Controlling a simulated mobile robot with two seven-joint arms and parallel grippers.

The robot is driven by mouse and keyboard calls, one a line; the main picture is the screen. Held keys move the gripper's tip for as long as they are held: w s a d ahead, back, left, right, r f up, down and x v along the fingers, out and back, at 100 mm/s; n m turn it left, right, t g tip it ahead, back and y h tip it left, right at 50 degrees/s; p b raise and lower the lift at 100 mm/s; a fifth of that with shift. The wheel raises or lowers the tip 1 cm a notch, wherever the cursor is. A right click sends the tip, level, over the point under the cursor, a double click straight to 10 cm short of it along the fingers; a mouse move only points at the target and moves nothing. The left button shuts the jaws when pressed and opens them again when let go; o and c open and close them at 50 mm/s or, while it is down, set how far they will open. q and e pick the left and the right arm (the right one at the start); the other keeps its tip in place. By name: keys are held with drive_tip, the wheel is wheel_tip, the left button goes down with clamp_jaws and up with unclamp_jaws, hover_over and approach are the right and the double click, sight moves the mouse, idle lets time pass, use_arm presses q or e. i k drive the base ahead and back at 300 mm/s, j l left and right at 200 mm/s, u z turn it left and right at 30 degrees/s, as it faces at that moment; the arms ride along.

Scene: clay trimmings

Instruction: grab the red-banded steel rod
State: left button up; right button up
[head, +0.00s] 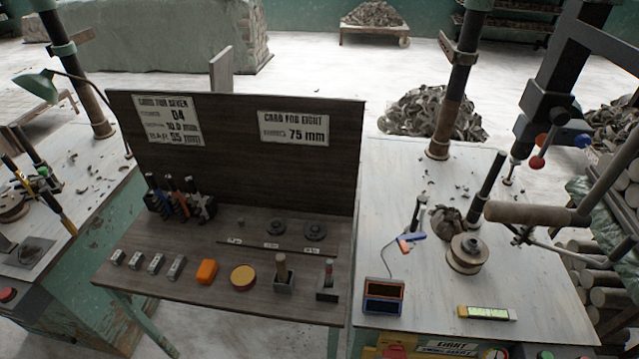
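On the dark wooden bench (220,290), a short grey upright rod with a small reddish band (328,270) stands in a dark holder block (327,290) near the right front corner. It is the closest match I see to the red-banded steel rod, but it is small. Beside it on the left, a plain tan-topped peg (281,267) stands in a similar grey block. At the back left stand several dark upright tools with blue, reddish and black parts (180,200); their details are too small to tell. Neither of my grippers shows in the head view.
Grey blocks, an orange block (207,271) and a round yellow-topped tin (243,277) line the bench front. A dark board with two cards (230,155) rises behind. On the right table (400,220) are a spool (466,254), a small orange-framed panel (384,296) and a wooden-handled lever (537,214).

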sight(329, 264)
drive_tip(key=i+j+z, duration=0.15)
drive_tip(key=j, duration=0.15)
drive_tip(key=i, duration=0.4)
drive_tip(key=k+l+u, duration=0.15)
drive_tip(key=l, duration=0.25)
drive_tip(key=k+l+u, duration=0.15)
drive_tip(key=l, duration=0.2)
drive_tip(key=k+l+u, duration=0.15)
drive_tip(key=l, duration=0.25)
drive_tip(key=i+l+u, duration=0.1)
drive_tip(key=l, duration=0.2)
drive_tip(key=i+l+u, duration=0.1)
drive_tip(key=i+l, duration=0.15)
drive_tip(key=l, duration=0.05)
